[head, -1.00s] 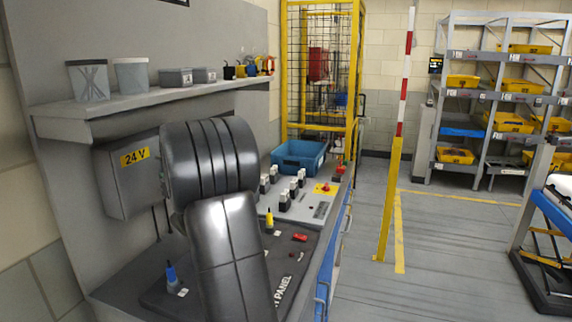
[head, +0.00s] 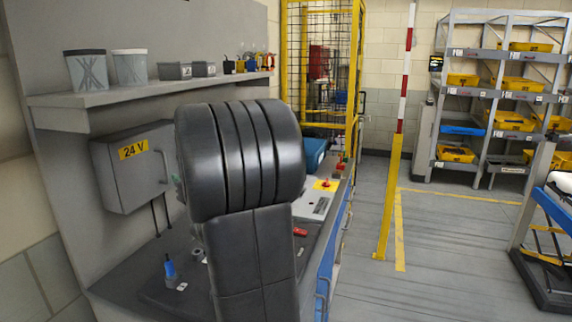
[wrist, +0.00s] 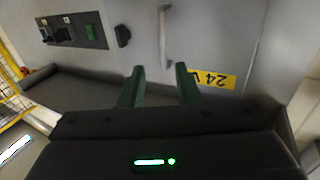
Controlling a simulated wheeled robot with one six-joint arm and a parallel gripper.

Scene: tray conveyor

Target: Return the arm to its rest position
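My arm (head: 243,190) stands as a large dark shape over the control bench in the head view. It hides its own far end, and only a small green bit by the 24 V box may be a fingertip. In the wrist view my gripper (wrist: 160,70) shows two green fingers spread apart with nothing between them. They point toward the grey 24 V box (head: 125,180), whose door handle and yellow label also show in the wrist view (wrist: 214,79). I cannot tell the exact gap to the box.
The bench (head: 150,290) carries a blue-capped item (head: 170,269) and a red item (head: 300,232). A shelf (head: 160,90) with cups and small boxes hangs above. A blue bin (head: 315,153) sits behind my arm. A yellow post (head: 389,200) stands right; the floor beyond is mostly open.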

